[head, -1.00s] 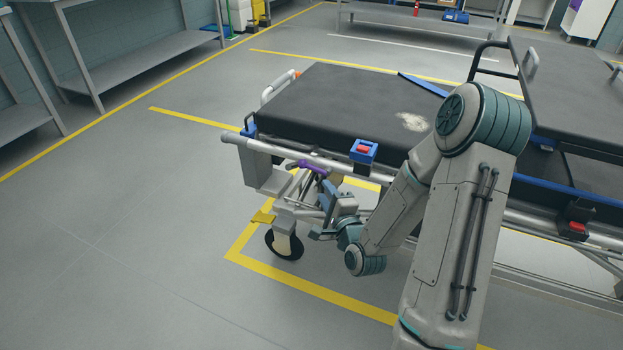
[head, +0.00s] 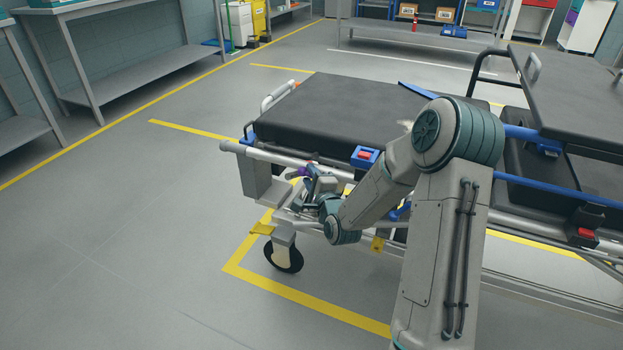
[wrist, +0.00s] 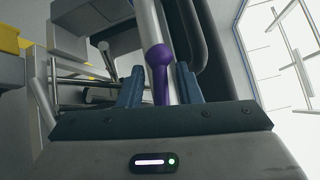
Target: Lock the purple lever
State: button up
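The purple lever (wrist: 159,75) has a round knob on a short shaft and stands between the two blue-grey fingers of my gripper (wrist: 159,88) in the wrist view. The fingers are apart, one on each side of the lever, with a narrow gap showing on both sides. In the head view only a small bit of the purple lever (head: 304,171) shows under the end rail of the stretcher (head: 335,108). My gripper (head: 306,177) covers most of it there.
A red-and-blue latch (head: 365,156) sits on the rail just right of my gripper. A second, raised stretcher section (head: 580,95) stands to the right. The floor at left is clear.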

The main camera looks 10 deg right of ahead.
grip_shut()
